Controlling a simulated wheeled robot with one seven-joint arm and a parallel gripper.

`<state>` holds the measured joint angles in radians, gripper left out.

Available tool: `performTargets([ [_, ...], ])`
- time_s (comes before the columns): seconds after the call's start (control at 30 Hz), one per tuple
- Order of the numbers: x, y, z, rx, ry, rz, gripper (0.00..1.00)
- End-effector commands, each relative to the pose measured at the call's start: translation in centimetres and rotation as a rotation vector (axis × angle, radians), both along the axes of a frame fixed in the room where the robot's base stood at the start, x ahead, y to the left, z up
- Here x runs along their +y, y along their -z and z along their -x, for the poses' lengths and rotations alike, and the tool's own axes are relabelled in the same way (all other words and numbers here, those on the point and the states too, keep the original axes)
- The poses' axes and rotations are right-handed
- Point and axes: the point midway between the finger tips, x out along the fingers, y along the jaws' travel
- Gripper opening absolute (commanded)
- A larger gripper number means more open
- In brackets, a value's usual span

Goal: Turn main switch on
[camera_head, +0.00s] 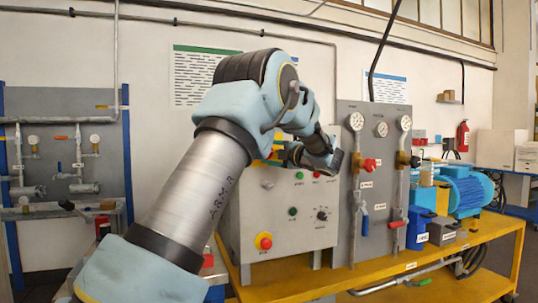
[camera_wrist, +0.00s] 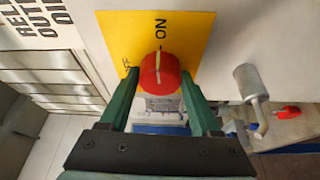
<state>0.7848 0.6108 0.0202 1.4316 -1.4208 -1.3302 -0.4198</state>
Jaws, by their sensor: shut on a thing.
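The main switch is a red rotary knob (camera_wrist: 158,74) on a yellow plate (camera_wrist: 200,35) marked ON and OFF. The pale line on the knob runs nearly straight up in the wrist view, towards the ON mark. My gripper (camera_wrist: 160,82) has its two green fingers on either side of the knob, shut on it. In the head view my gripper (camera_head: 322,157) is at the top of the grey control box (camera_head: 262,215).
A grey metal fitting (camera_wrist: 250,92) stands out close to the right finger. The box front carries a red-and-yellow emergency button (camera_head: 264,241). A gauge panel (camera_head: 378,215) with valves and a blue motor (camera_head: 468,188) stand to the right on the yellow bench (camera_head: 470,255).

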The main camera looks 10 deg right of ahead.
Motion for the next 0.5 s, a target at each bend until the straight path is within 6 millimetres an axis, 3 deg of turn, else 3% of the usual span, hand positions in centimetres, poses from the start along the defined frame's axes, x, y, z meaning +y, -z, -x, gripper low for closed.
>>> performTargets([
  [0.5, -0.10, 0.11, 0.02, 0.015, 0.002, -0.108, 0.08],
])
